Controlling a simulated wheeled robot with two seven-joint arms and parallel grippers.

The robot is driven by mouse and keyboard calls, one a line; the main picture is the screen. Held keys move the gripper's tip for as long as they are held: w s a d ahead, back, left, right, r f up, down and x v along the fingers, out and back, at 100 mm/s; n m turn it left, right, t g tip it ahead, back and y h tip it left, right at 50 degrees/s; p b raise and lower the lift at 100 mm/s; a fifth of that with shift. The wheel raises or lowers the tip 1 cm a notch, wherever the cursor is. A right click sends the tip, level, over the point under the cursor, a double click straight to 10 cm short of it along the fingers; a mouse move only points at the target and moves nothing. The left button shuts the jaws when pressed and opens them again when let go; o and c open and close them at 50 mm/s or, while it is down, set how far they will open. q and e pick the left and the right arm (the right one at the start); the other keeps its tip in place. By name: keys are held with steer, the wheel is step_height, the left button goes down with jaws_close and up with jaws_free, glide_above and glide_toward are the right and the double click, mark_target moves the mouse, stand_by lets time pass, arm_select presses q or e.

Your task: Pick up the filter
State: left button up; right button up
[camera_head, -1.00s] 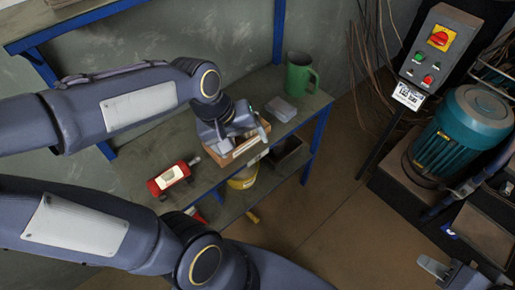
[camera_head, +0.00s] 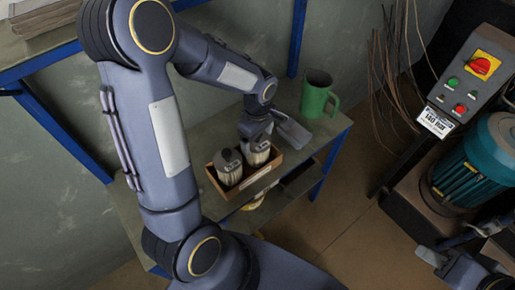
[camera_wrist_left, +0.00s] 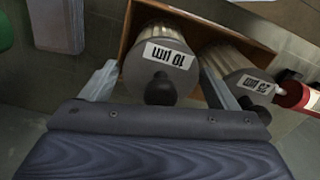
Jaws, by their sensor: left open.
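Two filters with dark caps and pale ribbed bodies stand in a wooden box (camera_head: 243,187) on the bench. In the left wrist view, the nearer filter (camera_wrist_left: 165,65) is labelled 10 µm and the other filter (camera_wrist_left: 238,72) 25 µm. In the head view, the 10 µm filter (camera_head: 257,155) is on the right and the 25 µm filter (camera_head: 229,170) on the left. My left gripper (camera_wrist_left: 160,85) is open, one finger on each side of the 10 µm filter; contact cannot be told. My right gripper (camera_head: 432,257) is at the lower right, away from the bench.
A green mug (camera_head: 315,97) and a flat grey object (camera_head: 292,131) stand beside the box. A red-and-white object (camera_wrist_left: 297,97) shows at the wrist view's right edge. A control box (camera_head: 470,80) and teal motor (camera_head: 490,160) are at the right. Open floor lies between.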

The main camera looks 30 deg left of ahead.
arm_select(q)
steer(key=shift+f, duration=0.9)
steer(key=shift+c, duration=0.4)
steer(key=c, duration=0.8)
steer(key=shift+r, duration=0.1)
